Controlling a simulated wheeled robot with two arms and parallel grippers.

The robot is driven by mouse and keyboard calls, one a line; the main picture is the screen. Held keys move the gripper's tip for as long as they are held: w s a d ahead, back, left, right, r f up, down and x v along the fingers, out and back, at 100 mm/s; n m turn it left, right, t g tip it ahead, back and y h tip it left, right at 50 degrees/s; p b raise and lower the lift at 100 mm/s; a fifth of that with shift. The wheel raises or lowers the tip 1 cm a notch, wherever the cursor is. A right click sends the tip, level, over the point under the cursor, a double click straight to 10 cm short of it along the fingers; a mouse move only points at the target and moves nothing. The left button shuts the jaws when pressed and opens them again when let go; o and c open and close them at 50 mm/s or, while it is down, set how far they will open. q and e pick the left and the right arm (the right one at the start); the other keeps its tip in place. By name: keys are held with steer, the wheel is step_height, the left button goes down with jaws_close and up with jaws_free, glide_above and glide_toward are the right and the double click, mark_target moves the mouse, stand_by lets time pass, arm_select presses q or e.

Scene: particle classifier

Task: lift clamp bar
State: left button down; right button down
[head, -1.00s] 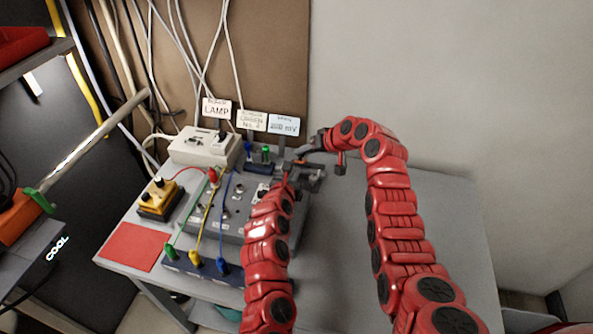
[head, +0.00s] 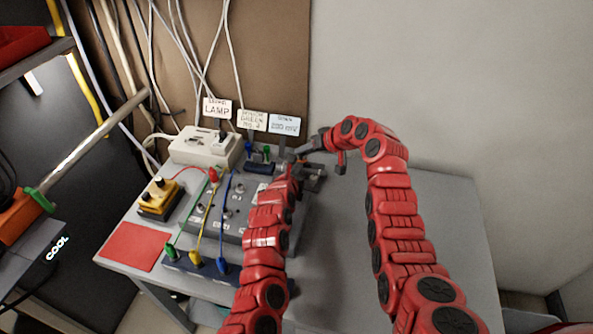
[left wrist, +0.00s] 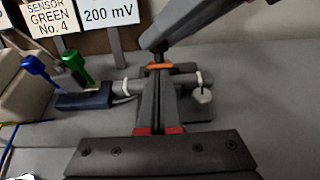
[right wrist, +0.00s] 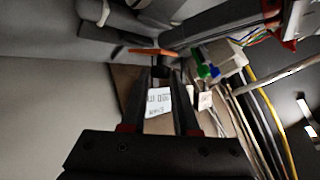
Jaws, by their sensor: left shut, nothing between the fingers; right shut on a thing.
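The clamp bar appears to be the thin orange-edged bar (left wrist: 160,66), seen in the left wrist view just above a grey cylinder (left wrist: 140,84) on a dark base. It also shows in the right wrist view (right wrist: 152,52). My right gripper (right wrist: 160,68) is shut on it; the exact contact is hard to see. In the head view my right gripper (head: 308,147) reaches in from the right over the back of the apparatus. My left gripper (left wrist: 159,78) is shut and empty, its tips close to the bar and cylinder. In the head view the left gripper (head: 291,166) partly hides this spot.
A grey panel (head: 200,222) with coloured plugs and cables stands left of my left arm. A blue block (left wrist: 85,101) with blue and green plugs is beside the cylinder. A beige box (head: 195,147) and label cards (head: 285,125) are behind. The right tabletop (head: 445,215) is clear.

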steer(key=c, duration=0.7)
jaws_free()
steer(key=shift+s+f, duration=0.1)
steer(key=shift+o, duration=0.2)
